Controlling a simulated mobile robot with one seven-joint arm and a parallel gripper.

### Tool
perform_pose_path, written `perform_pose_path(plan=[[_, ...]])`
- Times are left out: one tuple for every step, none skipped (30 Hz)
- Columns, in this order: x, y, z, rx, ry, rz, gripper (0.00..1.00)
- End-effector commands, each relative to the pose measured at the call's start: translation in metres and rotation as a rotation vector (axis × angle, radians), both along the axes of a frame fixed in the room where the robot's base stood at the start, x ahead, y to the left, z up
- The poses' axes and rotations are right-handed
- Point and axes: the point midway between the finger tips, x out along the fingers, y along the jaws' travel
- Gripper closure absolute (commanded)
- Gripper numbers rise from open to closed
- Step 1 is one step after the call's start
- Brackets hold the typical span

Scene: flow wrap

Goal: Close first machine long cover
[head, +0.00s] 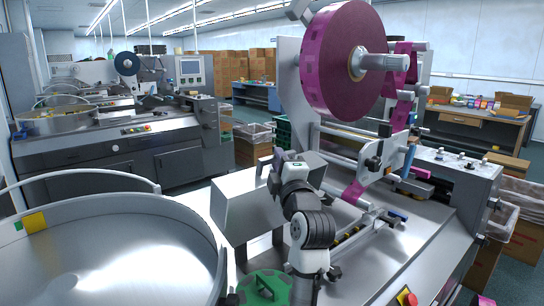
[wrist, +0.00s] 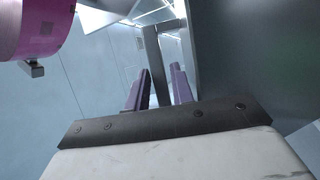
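A grey steel box-shaped cover (head: 240,208) stands on the first machine's steel bed, left of my arm; I take it for the long cover. A gap shows under its lower edge, so it does not look fully down. In the wrist view a dark grey panel (wrist: 245,60), probably this cover, fills the right side. My gripper (wrist: 160,88) has its two purplish fingers apart there, with a narrow grey upright part visible between or behind them; I cannot tell if they touch it. In the head view my arm hides the fingers.
A large purple film roll (head: 340,65) hangs above the bed and also shows in the wrist view (wrist: 30,28). A round steel bowl (head: 110,260) fills the front left. A red button (head: 407,298) is at the front right. A second machine (head: 120,150) stands behind left.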

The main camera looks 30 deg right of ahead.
Motion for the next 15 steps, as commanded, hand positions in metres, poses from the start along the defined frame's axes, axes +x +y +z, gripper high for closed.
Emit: perform_pose_path(plan=[[-0.0006, -0.0009, 0.0004, 0.0, 0.0, -0.001, 0.76], [-0.0008, -0.0012, 0.0005, 0.0, 0.0, -0.001, 0.76], [-0.0009, -0.0014, 0.0004, 0.0, 0.0, -0.001, 0.76], [-0.0009, -0.0014, 0.0004, 0.0, 0.0, -0.001, 0.76], [-0.0009, -0.0015, 0.0003, 0.0, 0.0, -0.001, 0.76], [-0.0009, -0.0014, 0.0002, 0.0, 0.0, -0.001, 0.76], [-0.0009, -0.0014, 0.0002, 0.0, 0.0, -0.001, 0.76], [-0.0009, -0.0014, 0.0002, 0.0, 0.0, -0.001, 0.76], [-0.0009, -0.0014, 0.0002, 0.0, 0.0, -0.001, 0.76], [-0.0008, -0.0013, 0.0002, 0.0, 0.0, -0.001, 0.76], [-0.0008, -0.0013, 0.0002, 0.0, 0.0, -0.001, 0.79], [-0.0008, -0.0012, 0.0002, 0.0, 0.0, -0.001, 0.84], [-0.0008, -0.0012, 0.0002, 0.0, 0.0, -0.001, 0.88], [-0.0007, -0.0012, 0.0003, 0.0, 0.0, -0.001, 0.92], [-0.0007, -0.0011, 0.0004, 0.0, 0.0, -0.001, 0.97]])
